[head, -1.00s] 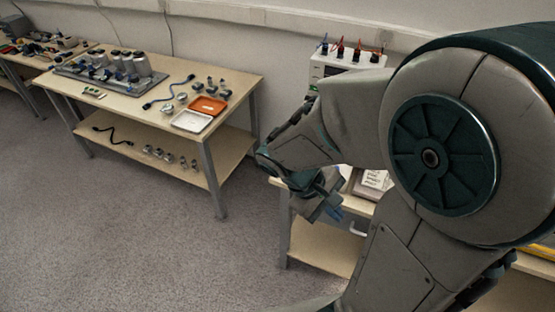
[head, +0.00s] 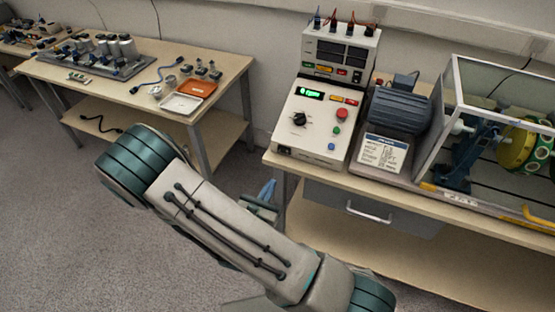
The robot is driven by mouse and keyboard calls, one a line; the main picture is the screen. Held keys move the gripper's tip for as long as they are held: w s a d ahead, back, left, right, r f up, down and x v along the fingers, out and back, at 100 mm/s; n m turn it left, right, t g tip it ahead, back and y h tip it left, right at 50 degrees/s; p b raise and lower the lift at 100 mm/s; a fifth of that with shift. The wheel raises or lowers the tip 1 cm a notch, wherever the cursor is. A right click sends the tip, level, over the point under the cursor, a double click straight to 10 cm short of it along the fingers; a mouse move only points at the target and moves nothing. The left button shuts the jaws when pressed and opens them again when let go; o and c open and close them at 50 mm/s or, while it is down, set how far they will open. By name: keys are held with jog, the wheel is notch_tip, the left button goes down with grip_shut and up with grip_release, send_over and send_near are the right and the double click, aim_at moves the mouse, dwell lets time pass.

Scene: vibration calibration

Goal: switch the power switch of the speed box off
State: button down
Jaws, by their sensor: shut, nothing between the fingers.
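The speed box (head: 312,128) is a pale sloped panel on the bench in the head view. Its green display (head: 310,93) is lit and seems to read 0 rpm. It carries a black knob (head: 299,119), a red button (head: 342,114) and smaller green and blue buttons. A small dark fitting (head: 283,150) sits low on its front left face; it may be the power switch, but its position is too small to read. My gripper (head: 267,189) is shut and empty, with blue fingertips, below and left of the box in front of the bench edge.
A meter unit (head: 340,52) with plugged leads stands behind the box. A motor (head: 399,108), a label card (head: 384,152) and a clear-walled rig (head: 495,120) stand to the right. A drawer (head: 368,208) hangs below the bench top. Another table (head: 225,75) stands at left.

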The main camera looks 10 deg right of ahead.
aim_at(280, 150)
jog(key=shift+w+a+f+n+t+y, duration=0.1)
jog(key=shift+a+f+n+t+y, duration=0.4)
jog(key=shift+a+f+n+y, duration=0.35)
jog(key=shift+w+d, duration=0.1)
jog(key=p+x, duration=0.3)
jog(key=x, duration=0.9)
jog(key=shift+w+d, duration=0.25)
jog(key=shift+w, duration=0.05)
jog(key=shift+w+d, duration=0.25)
jog(key=shift+w, duration=0.25)
